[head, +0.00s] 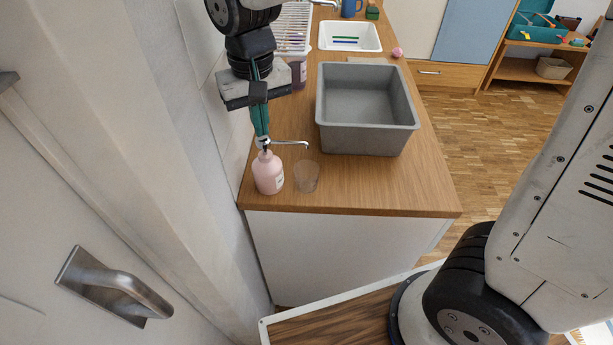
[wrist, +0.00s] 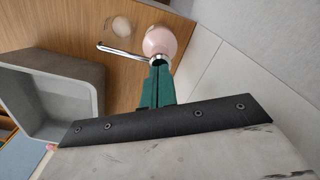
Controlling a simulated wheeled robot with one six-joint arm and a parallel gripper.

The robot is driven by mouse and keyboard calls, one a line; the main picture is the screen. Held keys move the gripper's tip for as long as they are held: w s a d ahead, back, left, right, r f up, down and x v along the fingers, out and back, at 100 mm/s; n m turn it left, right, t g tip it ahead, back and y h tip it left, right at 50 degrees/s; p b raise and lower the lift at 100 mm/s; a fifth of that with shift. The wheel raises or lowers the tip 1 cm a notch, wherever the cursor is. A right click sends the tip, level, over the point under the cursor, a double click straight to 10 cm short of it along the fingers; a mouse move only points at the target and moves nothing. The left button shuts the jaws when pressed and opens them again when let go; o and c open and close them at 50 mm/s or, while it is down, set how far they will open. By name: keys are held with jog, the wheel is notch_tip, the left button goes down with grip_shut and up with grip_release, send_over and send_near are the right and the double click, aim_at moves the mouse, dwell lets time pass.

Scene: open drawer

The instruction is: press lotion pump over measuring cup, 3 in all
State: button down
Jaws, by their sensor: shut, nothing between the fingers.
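A pink lotion bottle (head: 268,174) stands upright near the front left corner of the wooden counter. Its silver pump spout (head: 290,142) points right in the head view. A clear measuring cup (head: 306,176) stands on the counter beside the bottle, near the spout's end. My gripper (head: 262,136) is shut and empty, with its green fingertips right at the pump head from above. In the wrist view my gripper (wrist: 157,68) covers part of the pump head, and the bottle (wrist: 160,40), spout (wrist: 122,52) and cup (wrist: 121,26) show beyond it. I cannot tell whether the pump is pressed down.
A large grey basin (head: 367,112) stands to the right behind the cup. A white tray (head: 350,37), a dish rack (head: 292,25) and a dark bottle (head: 298,72) are farther back. A wall runs close along the left. The front right counter (head: 410,190) is clear.

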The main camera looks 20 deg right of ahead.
jog(key=shift+f, duration=1.1)
jog(key=shift+r, duration=1.5)
jog(key=shift+f, duration=0.15)
